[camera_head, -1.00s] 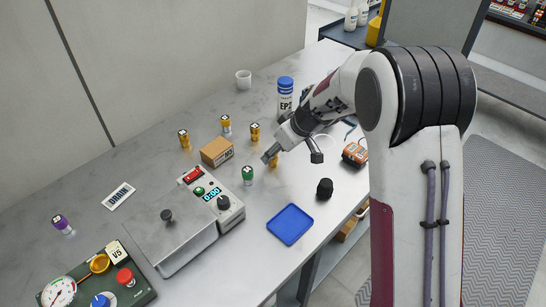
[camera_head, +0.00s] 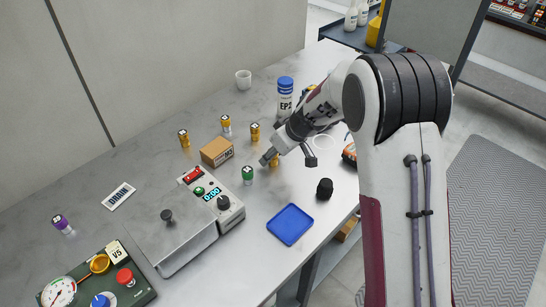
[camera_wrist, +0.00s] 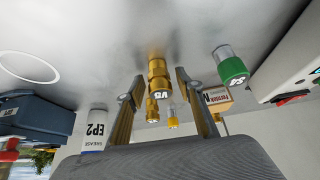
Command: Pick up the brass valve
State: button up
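The brass valve (camera_wrist: 158,72) is a stepped gold-coloured cylinder with a white label on its end, in the middle of the wrist view. In the head view, part of a gold valve (camera_head: 275,161) shows beside my gripper (camera_head: 267,158), low over the table. In the wrist view my gripper (camera_wrist: 159,80) is open, with one finger on each side of the brass valve and a gap visible at both sides. Other gold valves (camera_head: 255,132), (camera_head: 184,138) stand farther back, with a clear-and-gold one (camera_head: 226,124) among them.
A green-capped valve (camera_head: 248,175) and a cardboard box (camera_head: 217,152) stand close by on the left. The EP2 grease bottle (camera_head: 285,98) is behind. A blue tray (camera_head: 290,224) and a black knob (camera_head: 324,188) lie in front. The control box (camera_head: 213,197) is farther left.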

grip_shut()
jog(key=shift+r, duration=0.15)
jog(key=shift+r, duration=4.9)
